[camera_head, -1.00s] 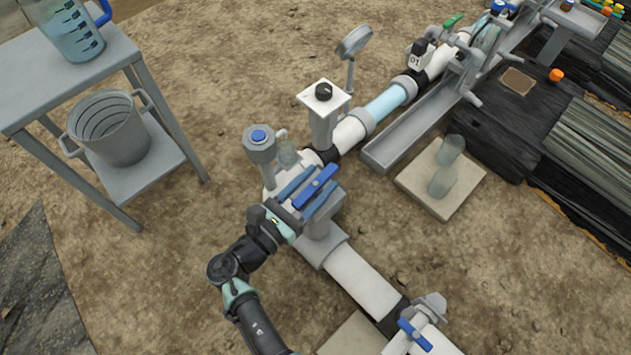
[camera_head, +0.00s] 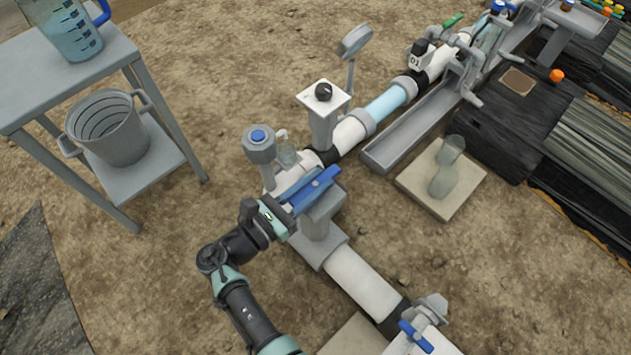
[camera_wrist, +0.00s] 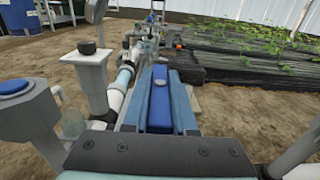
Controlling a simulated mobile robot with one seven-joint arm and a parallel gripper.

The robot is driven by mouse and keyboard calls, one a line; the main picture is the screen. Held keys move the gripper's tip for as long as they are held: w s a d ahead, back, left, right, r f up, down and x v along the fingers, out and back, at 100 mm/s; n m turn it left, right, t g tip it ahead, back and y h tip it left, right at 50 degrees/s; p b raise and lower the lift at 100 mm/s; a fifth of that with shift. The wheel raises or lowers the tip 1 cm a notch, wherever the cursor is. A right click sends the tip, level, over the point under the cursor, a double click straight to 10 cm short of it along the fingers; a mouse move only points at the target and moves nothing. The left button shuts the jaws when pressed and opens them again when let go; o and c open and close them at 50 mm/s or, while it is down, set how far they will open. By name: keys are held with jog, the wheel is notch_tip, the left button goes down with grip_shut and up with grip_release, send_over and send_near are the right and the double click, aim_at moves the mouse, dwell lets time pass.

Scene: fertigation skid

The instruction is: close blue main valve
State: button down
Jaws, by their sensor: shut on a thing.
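The blue main valve handle (camera_head: 316,188) is a flat blue bar on top of a grey valve body (camera_head: 318,212) in the white pipe line. In the head view it points from lower left to upper right. My gripper (camera_head: 292,191) is shut on it, with one finger along each side. In the wrist view the blue handle (camera_wrist: 160,100) runs away from me between the two lighter blue fingers (camera_wrist: 160,95). The near end of the handle is hidden behind the gripper's dark plate.
A grey post with a blue cap (camera_head: 258,138) and a small bottle (camera_head: 286,152) stand close behind my gripper. A post with a black knob (camera_head: 323,93) is farther back. Another blue-handled valve (camera_head: 416,336) is at the front. A table (camera_head: 150,110) stands left.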

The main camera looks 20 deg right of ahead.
jog(key=c, duration=0.7)
grip_release()
jog(key=shift+s+a+p, duration=0.1)
jog(key=shift+a+p, duration=0.2)
jog(key=shift+a, duration=0.2)
jog(key=p+v, duration=0.3)
jog(key=v, duration=0.9)
jog(key=shift+s, duration=0.1)
jog(key=shift+d, duration=0.1)
